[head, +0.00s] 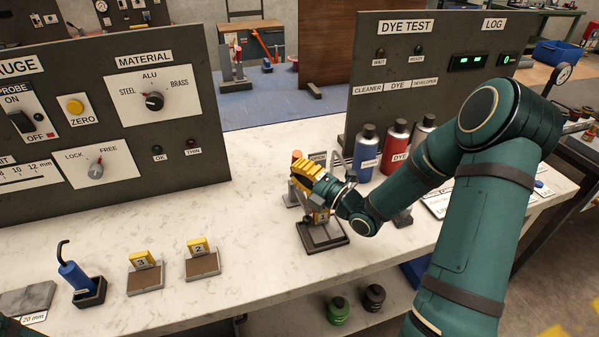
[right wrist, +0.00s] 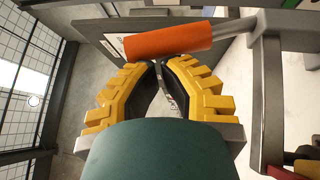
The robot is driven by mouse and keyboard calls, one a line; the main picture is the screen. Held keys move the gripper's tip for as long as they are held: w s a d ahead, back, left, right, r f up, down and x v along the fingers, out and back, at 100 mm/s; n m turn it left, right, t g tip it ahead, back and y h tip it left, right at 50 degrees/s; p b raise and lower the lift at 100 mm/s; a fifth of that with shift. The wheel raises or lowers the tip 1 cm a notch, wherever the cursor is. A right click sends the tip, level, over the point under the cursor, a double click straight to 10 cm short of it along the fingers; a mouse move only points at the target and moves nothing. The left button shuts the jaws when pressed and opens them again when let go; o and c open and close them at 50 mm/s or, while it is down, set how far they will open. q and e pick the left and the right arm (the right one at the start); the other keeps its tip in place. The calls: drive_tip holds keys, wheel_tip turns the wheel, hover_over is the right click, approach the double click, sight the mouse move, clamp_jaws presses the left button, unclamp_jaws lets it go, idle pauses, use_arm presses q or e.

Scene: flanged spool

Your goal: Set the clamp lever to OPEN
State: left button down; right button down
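The clamp stands on a dark square base (head: 322,236) on the white bench, partly hidden behind my right gripper. Its lever has an orange grip (head: 297,155), which shows large in the right wrist view (right wrist: 168,40) on a grey metal rod. My right gripper (head: 303,172) has yellow fingers and is at the clamp. In the right wrist view its fingertips (right wrist: 160,62) are together, just short of the orange grip, with nothing seen held. Whether they touch the grip I cannot tell. A small label (head: 318,157) by the clamp is too small to read. My left gripper is out of view.
Blue (head: 365,152) and red (head: 395,147) bottles stand right behind the gripper, before the dye test panel (head: 365,60). Numbered blocks (head: 202,262) and a blue tool in a holder (head: 75,280) sit at left. The bench between them and the clamp is clear.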

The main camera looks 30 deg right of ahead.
sight(294, 155)
drive_tip(key=shift+w+d+r+m+g+h+p, duration=0.2)
drive_tip(key=shift+w+r+m+g+h+p, duration=0.2)
drive_tip(key=shift+w+r+m+g+p, duration=0.4)
drive_tip(key=shift+w+d+r+m+g+p, duration=0.1)
drive_tip(key=shift+w+d+m+g+p, duration=0.1)
drive_tip(key=shift+w+g+p, duration=0.35)
drive_tip(key=shift+w+d+r+m+g+p, duration=0.1)
drive_tip(key=shift+w+m+g+p, duration=0.15)
drive_tip(key=shift+w, duration=0.35)
drive_tip(key=shift+w+d+f+m+g+h+p, duration=0.1)
drive_tip(key=shift+w+m+g+h+p, duration=0.15)
drive_tip(key=shift+w+g+h+p, duration=0.25)
drive_tip(key=shift+w+d+f+b, duration=0.2)
drive_tip(key=shift+w+b, duration=0.1)
drive_tip(key=shift+w, duration=0.45)
drive_tip(key=v, duration=1.2)
drive_tip(key=shift+d, duration=0.15)
drive_tip(key=shift+w+r, duration=0.1)
drive_tip(key=shift+r, duration=0.05)
